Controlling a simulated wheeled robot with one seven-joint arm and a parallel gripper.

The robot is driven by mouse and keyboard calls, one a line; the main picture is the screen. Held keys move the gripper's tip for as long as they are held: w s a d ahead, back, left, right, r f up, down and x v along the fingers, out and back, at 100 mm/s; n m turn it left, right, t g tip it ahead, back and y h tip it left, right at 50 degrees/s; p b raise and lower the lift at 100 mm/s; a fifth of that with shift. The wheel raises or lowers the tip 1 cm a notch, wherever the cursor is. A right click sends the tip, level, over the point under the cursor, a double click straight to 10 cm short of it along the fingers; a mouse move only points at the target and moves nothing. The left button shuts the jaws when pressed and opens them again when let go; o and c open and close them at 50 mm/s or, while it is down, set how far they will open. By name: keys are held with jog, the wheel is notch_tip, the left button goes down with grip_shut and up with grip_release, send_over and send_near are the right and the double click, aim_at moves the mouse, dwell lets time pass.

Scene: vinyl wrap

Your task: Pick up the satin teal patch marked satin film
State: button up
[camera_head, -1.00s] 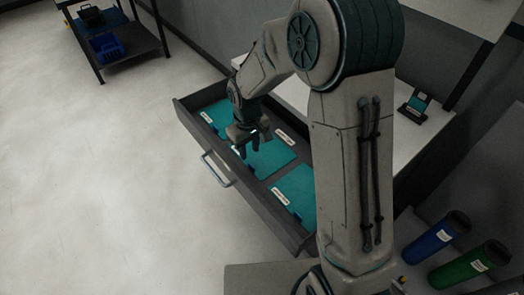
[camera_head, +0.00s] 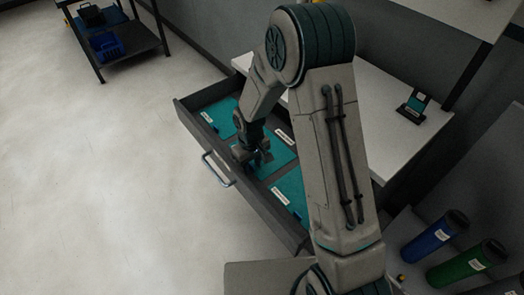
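An open dark drawer (camera_head: 268,210) holds three flat teal patches in a row, each with a white label too small to read. One is at the far left end (camera_head: 219,118), one in the middle (camera_head: 281,160), one at the near right end (camera_head: 289,186). I cannot tell which is marked satin film. My gripper (camera_head: 258,167) points down over the front part of the middle patch, low and close to it. I cannot tell whether it touches the patch or how its fingers stand. My arm hides part of the right patch.
A drawer handle (camera_head: 219,170) sticks out at the front. A white worktop (camera_head: 384,100) lies behind the drawer, with a small stand (camera_head: 413,107) bearing a teal sample. A dark shelf rack (camera_head: 127,47) stands at upper left.

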grip_shut()
